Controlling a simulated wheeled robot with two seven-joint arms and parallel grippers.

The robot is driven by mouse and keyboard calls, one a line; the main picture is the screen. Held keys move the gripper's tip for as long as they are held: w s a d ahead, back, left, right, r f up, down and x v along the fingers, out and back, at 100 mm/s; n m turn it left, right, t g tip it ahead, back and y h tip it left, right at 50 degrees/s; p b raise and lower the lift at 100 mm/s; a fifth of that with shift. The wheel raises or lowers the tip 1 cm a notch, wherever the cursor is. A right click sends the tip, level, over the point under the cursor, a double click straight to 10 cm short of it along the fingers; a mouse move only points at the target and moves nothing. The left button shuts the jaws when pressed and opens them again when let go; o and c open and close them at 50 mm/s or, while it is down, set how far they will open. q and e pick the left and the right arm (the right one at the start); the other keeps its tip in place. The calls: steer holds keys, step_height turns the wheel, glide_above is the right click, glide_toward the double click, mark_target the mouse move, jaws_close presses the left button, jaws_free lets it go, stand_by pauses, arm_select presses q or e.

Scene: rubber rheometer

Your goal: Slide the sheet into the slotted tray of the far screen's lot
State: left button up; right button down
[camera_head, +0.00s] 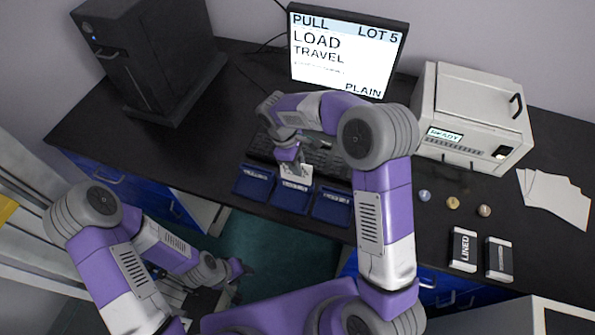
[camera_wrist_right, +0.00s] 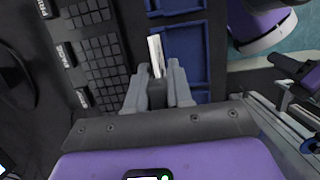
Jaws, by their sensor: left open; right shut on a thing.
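My right gripper (camera_head: 295,166) is shut on a small white sheet (camera_head: 297,174), held over the middle of three blue slotted trays. The sheet shows edge-on as a pale strip between the fingertips (camera_wrist_right: 157,75) in the wrist view (camera_wrist_right: 156,52). The left tray (camera_head: 252,184), middle tray (camera_head: 291,201) and right tray (camera_head: 332,209) stand in a row at the table's front edge; their labels are too small to read. I cannot tell whether the sheet touches the middle tray. The far screen (camera_head: 345,55) reads "PULL LOT 5 LOAD TRAVEL PLAIN". My left gripper (camera_head: 240,272) is open and empty, low before the table.
A keyboard (camera_head: 325,163) lies behind the trays, partly under my right arm. A black computer tower (camera_head: 150,60) stands at left, a white rheometer (camera_head: 470,115) at right. Several small pellets, two labelled packs (camera_head: 463,250) and loose white sheets (camera_head: 555,198) lie at right.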

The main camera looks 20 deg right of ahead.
mark_target(298, 182)
step_height(298, 182, down, 3)
steer(key=shift+f, duration=0.2)
steer(key=c, duration=1.5)
jaws_free()
steer(key=shift+f+b, duration=0.15)
steer(key=shift+b, duration=0.15)
steer(key=o, duration=0.5)
